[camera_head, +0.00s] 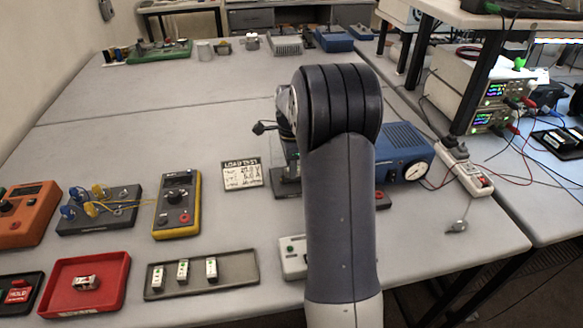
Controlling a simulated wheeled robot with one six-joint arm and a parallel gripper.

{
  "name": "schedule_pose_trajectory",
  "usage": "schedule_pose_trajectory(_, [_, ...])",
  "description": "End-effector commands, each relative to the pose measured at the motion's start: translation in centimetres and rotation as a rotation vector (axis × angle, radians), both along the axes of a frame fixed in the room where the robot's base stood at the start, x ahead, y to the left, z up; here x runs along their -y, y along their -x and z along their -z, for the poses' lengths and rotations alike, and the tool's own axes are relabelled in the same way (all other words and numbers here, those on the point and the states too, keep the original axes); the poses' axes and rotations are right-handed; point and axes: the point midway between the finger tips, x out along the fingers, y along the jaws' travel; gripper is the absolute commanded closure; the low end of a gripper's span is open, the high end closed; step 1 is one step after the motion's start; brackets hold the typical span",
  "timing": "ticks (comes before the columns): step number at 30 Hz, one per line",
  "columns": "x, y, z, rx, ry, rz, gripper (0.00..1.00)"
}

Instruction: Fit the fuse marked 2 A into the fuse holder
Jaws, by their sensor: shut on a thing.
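Another small white and dark piece (86,283) lies in a red tray (58,302). I cannot make out the fuse holder for certain; a pale box (292,257) with a green spot is partly hidden by my arm. My arm fills the middle of the view, and my gripper's fingertips are hidden behind it.
A yellow meter (178,205), a dark board with wires (98,210) and an orange device (24,213) stand at left. A small card (242,174) stands near the centre. A blue device with a gauge (400,150) and a power strip (465,168) are right.

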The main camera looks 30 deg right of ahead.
Motion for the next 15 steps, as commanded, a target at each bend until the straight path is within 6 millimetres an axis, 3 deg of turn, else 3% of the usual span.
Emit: schedule_pose_trajectory(15, [-0.02,0.01,1.36,0.0,0.0,-0.001,1.0])
